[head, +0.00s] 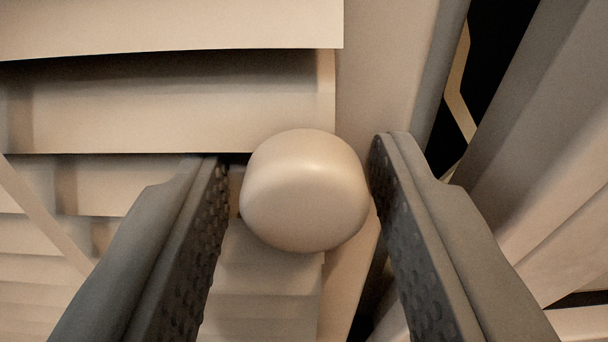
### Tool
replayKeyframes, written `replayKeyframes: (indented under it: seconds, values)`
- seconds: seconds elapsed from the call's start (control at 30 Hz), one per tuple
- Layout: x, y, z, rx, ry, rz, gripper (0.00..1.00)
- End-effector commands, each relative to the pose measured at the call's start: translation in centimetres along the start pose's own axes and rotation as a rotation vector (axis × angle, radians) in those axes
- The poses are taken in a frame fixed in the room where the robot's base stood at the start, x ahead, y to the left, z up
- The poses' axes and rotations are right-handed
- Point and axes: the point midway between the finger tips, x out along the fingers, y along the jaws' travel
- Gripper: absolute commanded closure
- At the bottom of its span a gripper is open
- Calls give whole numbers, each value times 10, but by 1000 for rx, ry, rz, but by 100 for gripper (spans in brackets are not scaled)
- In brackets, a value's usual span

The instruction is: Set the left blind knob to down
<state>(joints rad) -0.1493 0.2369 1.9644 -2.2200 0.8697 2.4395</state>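A rounded, cream-coloured knob (304,192) is in the middle of the head view, in front of pale blind slats. My gripper (296,160) has its two dark, studded fingers spread on either side of the knob. The right fingertip is very near or touching the knob's right edge. A small gap shows between the left finger and the knob. The gripper is open around it. The knob's mount behind it is hidden, and no marking on it shows.
Pale horizontal slats (170,110) fill the left and upper left, close behind the fingers. An upright pale frame (385,60) stands right of them. Further right are slanted pale panels (545,150) with dark gaps between.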

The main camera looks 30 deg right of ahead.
Motion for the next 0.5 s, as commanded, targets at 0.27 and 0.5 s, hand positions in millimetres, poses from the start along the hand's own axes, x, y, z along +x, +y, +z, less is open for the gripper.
replayKeyframes:
  seconds: [0.27,0.5]
  values:
    - [0,0,-4,2,5,0,56]
    - [-16,-1,-5,3,6,-1,56]
